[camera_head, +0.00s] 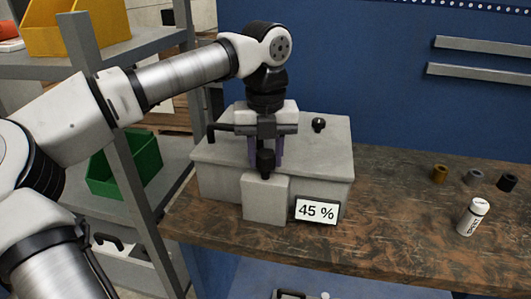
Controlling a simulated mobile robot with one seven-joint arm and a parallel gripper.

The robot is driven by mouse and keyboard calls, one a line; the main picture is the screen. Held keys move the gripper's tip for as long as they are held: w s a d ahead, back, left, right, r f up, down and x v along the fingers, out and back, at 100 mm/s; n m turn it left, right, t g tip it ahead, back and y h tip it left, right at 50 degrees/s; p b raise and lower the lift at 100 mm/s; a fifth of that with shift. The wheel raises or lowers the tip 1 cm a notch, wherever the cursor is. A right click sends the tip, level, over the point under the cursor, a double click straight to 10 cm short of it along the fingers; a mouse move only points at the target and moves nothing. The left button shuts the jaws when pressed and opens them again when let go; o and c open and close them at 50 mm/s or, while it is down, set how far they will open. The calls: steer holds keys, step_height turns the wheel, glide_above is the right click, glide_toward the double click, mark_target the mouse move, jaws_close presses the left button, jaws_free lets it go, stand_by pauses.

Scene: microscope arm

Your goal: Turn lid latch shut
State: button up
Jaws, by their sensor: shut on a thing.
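A grey box (321,180) with a light grey lid (325,150) stands on the workbench. A smaller grey block (265,200) stands out at its front, and a black latch knob (265,162) sits at the top of this block. My gripper (265,163) points down from above with one dark finger on each side of the knob, shut on it. The gripper hides the knob's upper part and the middle of the lid. How far the latch is turned cannot be told from this view.
A "45 %" sign (316,211) stands at the box's front right. A small black knob (319,124) is on the lid. A white bottle (473,217) and several small rings (474,177) stand on the workbench (400,225) at right. Shelves (155,65) with a green bin (125,163) are at left.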

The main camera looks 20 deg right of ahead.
mark_target(266, 153)
steer(key=o, duration=1)
steer(key=shift+r, duration=0.1)
step_height(266, 153, up, 14)
